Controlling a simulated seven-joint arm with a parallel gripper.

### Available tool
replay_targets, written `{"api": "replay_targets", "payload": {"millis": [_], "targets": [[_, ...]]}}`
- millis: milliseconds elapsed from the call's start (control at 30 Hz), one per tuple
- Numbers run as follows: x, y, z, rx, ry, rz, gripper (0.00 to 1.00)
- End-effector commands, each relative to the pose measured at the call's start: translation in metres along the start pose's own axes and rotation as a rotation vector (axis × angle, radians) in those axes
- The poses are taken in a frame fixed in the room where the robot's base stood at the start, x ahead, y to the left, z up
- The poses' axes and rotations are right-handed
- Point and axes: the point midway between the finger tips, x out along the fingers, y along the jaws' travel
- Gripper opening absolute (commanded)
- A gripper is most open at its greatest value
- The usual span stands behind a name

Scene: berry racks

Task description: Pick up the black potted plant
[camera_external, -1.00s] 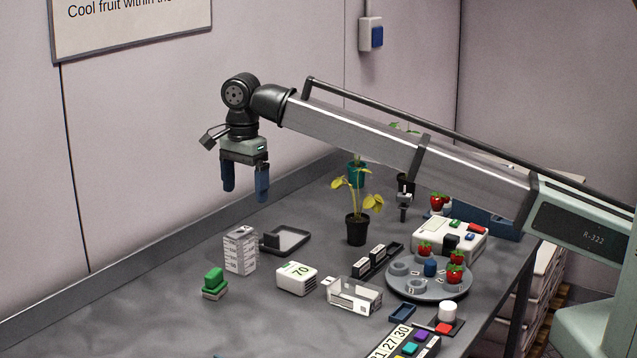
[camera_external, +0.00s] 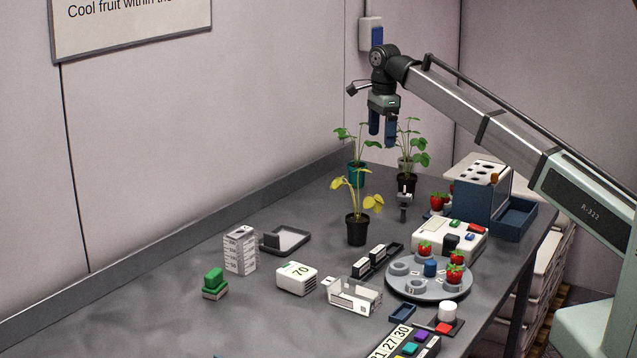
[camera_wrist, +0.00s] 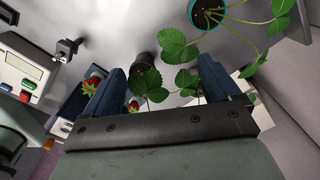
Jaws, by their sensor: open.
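A plant with green leaves in a black pot (camera_external: 406,184) stands near the back of the table; its black pot (camera_wrist: 144,64) also shows in the wrist view, partly covered by leaves. A second black pot (camera_external: 357,230) nearer the front holds a plant with yellow leaves (camera_external: 358,190). A green plant in a teal pot (camera_external: 357,172) stands to the left of the back black pot. My gripper (camera_external: 382,138) is open and empty, pointing down above the back plants. In the wrist view, the back black pot and green leaves appear between its fingers (camera_wrist: 161,66).
A blue rack with a white top (camera_external: 486,192) and strawberries (camera_external: 437,201) are to the right. A small black clamp-like piece (camera_external: 404,200) stands in front of the back pot. A scale (camera_external: 450,239) and round grey tray (camera_external: 429,290) lie nearer. The left tabletop is mostly clear.

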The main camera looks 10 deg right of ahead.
Motion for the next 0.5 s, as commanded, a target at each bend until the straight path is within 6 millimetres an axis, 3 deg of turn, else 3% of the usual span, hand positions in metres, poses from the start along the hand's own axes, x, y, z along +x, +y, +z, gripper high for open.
{"api": "replay_targets", "payload": {"millis": [33, 100, 200, 300, 500], "targets": [[0.002, 0.004, -0.02, 0.026, 0.0, 0.0, 0.9], [0.003, 0.008, -0.042, 0.059, 0.001, 0.0, 0.9], [0.007, 0.025, -0.063, 0.108, 0.002, 0.002, 0.9], [0.012, 0.045, -0.067, 0.161, 0.005, 0.009, 0.9], [0.011, 0.045, -0.066, 0.267, 0.012, 0.022, 0.9]]}}
